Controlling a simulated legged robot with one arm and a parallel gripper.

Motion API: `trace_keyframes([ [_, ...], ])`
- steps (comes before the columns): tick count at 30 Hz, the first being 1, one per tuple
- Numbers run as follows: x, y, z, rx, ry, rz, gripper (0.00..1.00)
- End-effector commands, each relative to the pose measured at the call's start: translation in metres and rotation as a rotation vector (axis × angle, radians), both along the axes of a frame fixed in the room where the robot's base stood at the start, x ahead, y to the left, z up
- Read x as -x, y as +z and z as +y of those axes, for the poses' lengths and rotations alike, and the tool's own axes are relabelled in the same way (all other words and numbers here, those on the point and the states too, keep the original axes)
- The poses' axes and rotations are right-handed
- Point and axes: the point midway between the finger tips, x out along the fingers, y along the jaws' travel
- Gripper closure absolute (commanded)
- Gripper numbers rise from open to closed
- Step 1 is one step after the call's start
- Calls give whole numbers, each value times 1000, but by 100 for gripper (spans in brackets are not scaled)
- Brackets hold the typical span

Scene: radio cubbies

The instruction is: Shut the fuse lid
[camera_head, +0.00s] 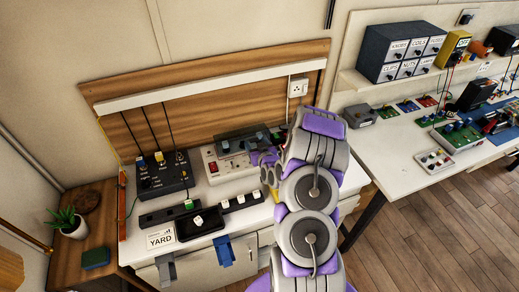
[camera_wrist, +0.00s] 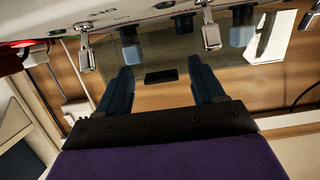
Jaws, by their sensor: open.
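The fuse box (camera_head: 212,168) is a white unit on the bench, partly hidden by my arm. Its see-through smoky lid (camera_head: 240,134) appears raised at the back of the box. In the wrist view the lid (camera_wrist: 226,70) fills the middle, with a small dark tab (camera_wrist: 161,76) on it. Blue fuses (camera_wrist: 128,38) and metal levers (camera_wrist: 85,52) show along the panel at the top. My gripper (camera_head: 264,158) is over the right part of the box. In the wrist view my gripper (camera_wrist: 161,68) is open, its fingers on either side of the tab; contact cannot be told.
A black control box (camera_head: 160,176) with knobs stands left of the fuse box. A black tray (camera_head: 200,224) and a strip with switches (camera_head: 240,203) lie in front. A wall socket (camera_head: 298,87) is behind. A second table (camera_head: 405,165) with electronics stands right.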

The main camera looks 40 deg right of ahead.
Motion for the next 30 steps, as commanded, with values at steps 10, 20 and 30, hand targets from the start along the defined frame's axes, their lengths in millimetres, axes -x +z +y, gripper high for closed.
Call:
trace_keyframes([
  [10,43,13,9,-3,-2,1,32],
  [20,89,28,21,-3,-1,3,32],
  [30,115,34,27,-4,-2,6,32],
])
